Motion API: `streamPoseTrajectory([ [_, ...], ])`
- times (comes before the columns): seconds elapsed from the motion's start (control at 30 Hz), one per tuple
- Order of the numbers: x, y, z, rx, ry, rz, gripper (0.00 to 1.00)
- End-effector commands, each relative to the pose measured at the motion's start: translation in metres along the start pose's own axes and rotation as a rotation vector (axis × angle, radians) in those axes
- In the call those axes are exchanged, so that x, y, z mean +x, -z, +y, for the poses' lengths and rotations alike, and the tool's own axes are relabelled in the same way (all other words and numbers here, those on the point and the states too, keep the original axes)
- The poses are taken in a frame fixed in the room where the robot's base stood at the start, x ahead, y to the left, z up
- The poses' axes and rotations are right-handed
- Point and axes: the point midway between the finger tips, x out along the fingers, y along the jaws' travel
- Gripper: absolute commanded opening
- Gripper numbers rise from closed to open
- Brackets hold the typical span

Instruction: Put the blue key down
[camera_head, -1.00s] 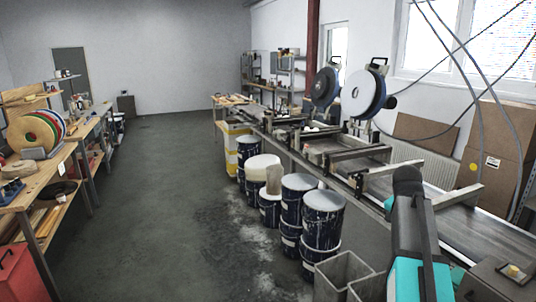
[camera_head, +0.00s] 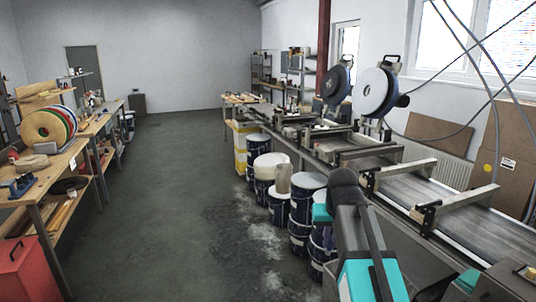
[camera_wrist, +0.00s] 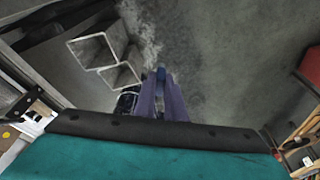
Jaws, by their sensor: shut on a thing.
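My gripper (camera_wrist: 161,88) shows in the wrist view as two purple-blue fingers close together, pointing down over the dark floor. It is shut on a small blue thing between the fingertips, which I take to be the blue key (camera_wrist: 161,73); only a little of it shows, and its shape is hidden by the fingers. In the head view my arm is at the lower right in front of the conveyor (camera_head: 440,196), and the fingers and the key are hidden there.
Square open-topped grey bins (camera_wrist: 92,50) stand near my gripper in the wrist view. Painted drums (camera_head: 300,215) line the conveyor's near side. A workbench (camera_head: 50,180) with coloured discs (camera_head: 48,127) and a red box (camera_head: 30,270) stand at left. The middle floor is clear.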

Motion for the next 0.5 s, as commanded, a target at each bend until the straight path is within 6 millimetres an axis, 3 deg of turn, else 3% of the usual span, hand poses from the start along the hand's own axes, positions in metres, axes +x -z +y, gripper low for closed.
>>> streamPoseTrajectory([
  [0.13, 0.000, -0.002, -0.015, -0.050, 0.015, 0.000, 0.00],
  [0.5, 0.001, -0.003, -0.018, -0.058, 0.017, 0.000, 0.00],
])
